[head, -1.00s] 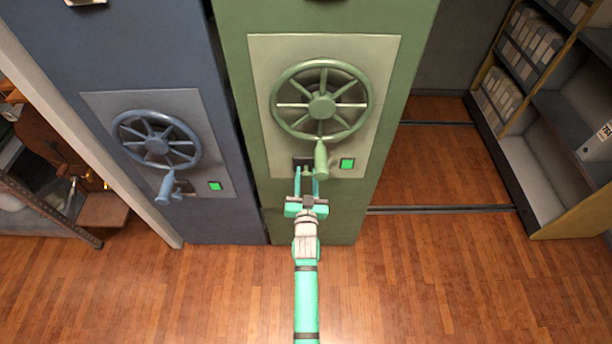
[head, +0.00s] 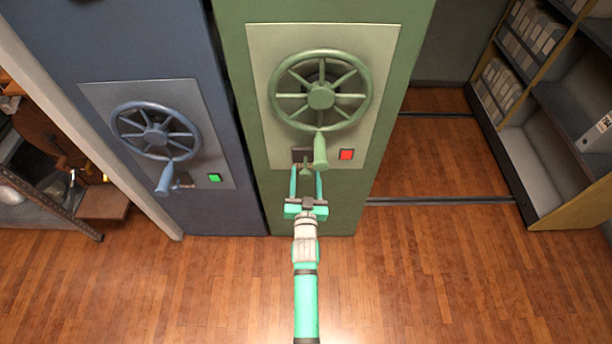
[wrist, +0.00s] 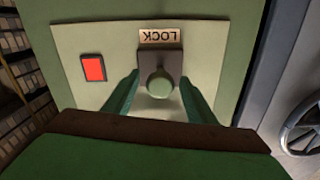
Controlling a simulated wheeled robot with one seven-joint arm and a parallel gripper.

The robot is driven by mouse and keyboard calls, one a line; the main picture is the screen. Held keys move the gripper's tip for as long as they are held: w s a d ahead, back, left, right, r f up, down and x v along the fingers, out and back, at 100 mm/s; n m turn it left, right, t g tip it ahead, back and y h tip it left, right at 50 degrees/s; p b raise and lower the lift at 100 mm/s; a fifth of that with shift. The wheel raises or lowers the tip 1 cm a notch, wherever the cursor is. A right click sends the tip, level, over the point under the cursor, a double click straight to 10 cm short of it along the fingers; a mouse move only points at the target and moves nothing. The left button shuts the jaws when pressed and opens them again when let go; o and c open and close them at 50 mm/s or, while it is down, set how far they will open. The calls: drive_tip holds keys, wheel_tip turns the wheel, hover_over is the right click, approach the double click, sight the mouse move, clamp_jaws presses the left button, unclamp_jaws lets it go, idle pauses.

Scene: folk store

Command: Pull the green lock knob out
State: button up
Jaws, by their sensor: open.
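The green lock knob (wrist: 160,84) sits on a dark square base below a LOCK label (wrist: 160,37), which appears upside down in the wrist view. In the head view the knob (head: 305,168) shows just below the green handwheel (head: 321,95), left of its handle (head: 320,151). My gripper (head: 306,175) is open, its fingers on either side of the knob with gaps visible in the wrist view (wrist: 158,98). The indicator (head: 346,155) beside the lock is red; it also shows red in the wrist view (wrist: 93,68).
A blue cabinet (head: 225,130) with its own handwheel (head: 156,131) and a green indicator (head: 214,177) stands at left. Open floor with rails (head: 440,201) and a shelf unit with binders (head: 545,130) lie at right. The wood floor in front is clear.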

drive_tip(key=s, duration=1)
drive_tip(key=shift+s+d, duration=0.2)
drive_tip(key=shift+s, duration=0.2)
drive_tip(key=shift+a, duration=0.15)
drive_tip(key=shift+s, duration=0.1)
drive_tip(key=s+n+g, duration=0.1)
drive_tip(key=s, duration=1.9)
drive_tip(key=s+r, duration=0.4)
drive_tip(key=s, duration=0.3)
drive_tip(key=s+r+g, duration=0.1)
drive_tip(key=s+r, duration=0.3)
drive_tip(key=s, duration=0.3)
drive_tip(key=shift+n+g, duration=0.3)
drive_tip(key=shift+n, duration=0.1)
